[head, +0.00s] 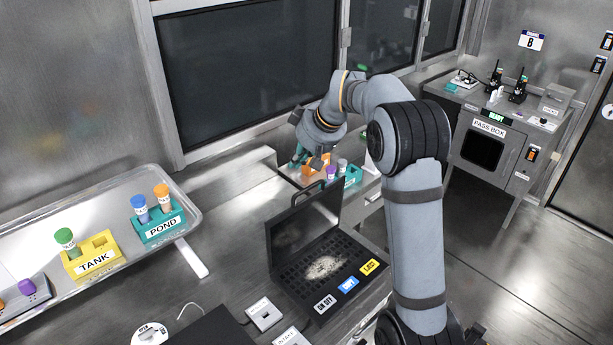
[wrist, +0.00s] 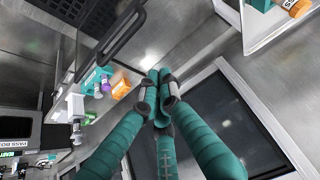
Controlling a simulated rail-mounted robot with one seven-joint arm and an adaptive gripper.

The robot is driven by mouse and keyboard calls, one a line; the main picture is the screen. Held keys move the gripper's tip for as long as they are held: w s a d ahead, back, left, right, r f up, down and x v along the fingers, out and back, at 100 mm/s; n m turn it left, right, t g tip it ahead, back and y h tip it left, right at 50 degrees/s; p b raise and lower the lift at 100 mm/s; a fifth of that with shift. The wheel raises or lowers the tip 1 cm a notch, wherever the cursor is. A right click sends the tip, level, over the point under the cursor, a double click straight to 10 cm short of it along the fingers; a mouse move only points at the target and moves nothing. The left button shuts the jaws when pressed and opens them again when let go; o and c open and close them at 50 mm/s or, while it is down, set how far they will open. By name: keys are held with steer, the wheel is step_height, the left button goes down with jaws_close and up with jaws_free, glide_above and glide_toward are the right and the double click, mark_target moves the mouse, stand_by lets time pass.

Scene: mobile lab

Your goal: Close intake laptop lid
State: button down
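The intake laptop is a black rugged case with a carry handle, standing open on the metal counter in the head view. Its lid (head: 303,228) is raised at the back left, and its keyboard base (head: 345,258) carries white, blue and yellow labels. In the wrist view the laptop's handle (wrist: 118,38) and part of its dark keyboard (wrist: 92,14) show at the top left. My gripper (head: 298,156) is beyond the laptop lid, apart from it. In the wrist view the teal fingers of my gripper (wrist: 157,82) come together at the tips, with nothing visible between them.
Teal and orange racks with vials (head: 350,176) stand behind the laptop, close to my gripper. A tray (head: 190,208) with the TANK rack (head: 95,260) and POND rack (head: 160,228) is at the left. A window (head: 250,75) backs the counter. The pass box (head: 483,150) is at the right.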

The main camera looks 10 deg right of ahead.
step_height(320, 180, down, 6)
steer(key=p, duration=0.2)
steer(key=shift+d+f, duration=0.15)
steer(key=shift+d, duration=0.25)
steer(key=shift+s, duration=0.2)
